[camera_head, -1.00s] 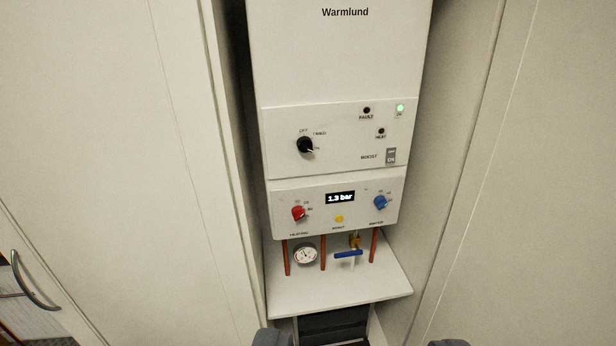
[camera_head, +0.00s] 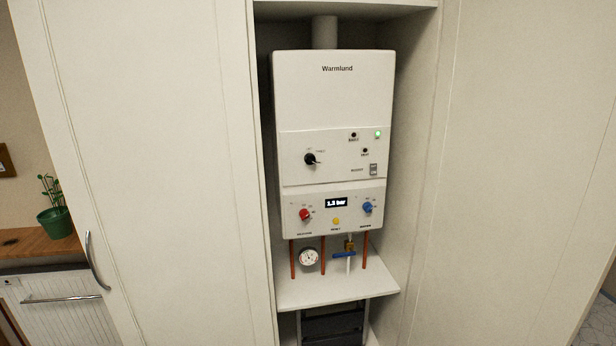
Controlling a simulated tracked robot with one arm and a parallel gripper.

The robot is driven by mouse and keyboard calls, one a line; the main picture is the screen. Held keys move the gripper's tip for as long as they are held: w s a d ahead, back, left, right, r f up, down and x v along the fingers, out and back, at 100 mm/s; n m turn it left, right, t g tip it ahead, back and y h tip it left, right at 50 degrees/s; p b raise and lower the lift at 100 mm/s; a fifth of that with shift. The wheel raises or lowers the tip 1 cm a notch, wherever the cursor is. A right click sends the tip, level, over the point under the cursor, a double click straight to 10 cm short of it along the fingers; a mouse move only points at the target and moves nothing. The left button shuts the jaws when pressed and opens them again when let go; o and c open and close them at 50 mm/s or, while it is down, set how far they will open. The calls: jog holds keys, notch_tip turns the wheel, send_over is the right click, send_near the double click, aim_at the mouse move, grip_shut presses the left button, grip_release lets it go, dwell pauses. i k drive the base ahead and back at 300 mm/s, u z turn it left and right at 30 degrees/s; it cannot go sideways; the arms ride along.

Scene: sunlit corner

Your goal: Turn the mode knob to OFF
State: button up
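The black mode knob (camera_head: 310,159) is on the upper control panel of the white Warmlund boiler (camera_head: 335,95), left of centre. Its pale pointer mark points right and slightly down, towards the ON side. The labels around the knob are too small to read clearly now; in the earlier frame they read OFF at upper left, TIMED at upper right and ON at lower right. My gripper is not in view, and nothing touches the knob.
Below are a red knob (camera_head: 305,214), a blue knob (camera_head: 368,207), a display (camera_head: 336,202) reading 1.3 bar and a yellow button (camera_head: 336,221). A shelf (camera_head: 335,292) juts out under the pipes. Cabinet panels (camera_head: 190,150) flank the recess.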

aim_at(309, 159)
jog(key=u, duration=0.45)
jog(key=i, duration=1.85)
jog(key=z, duration=0.55)
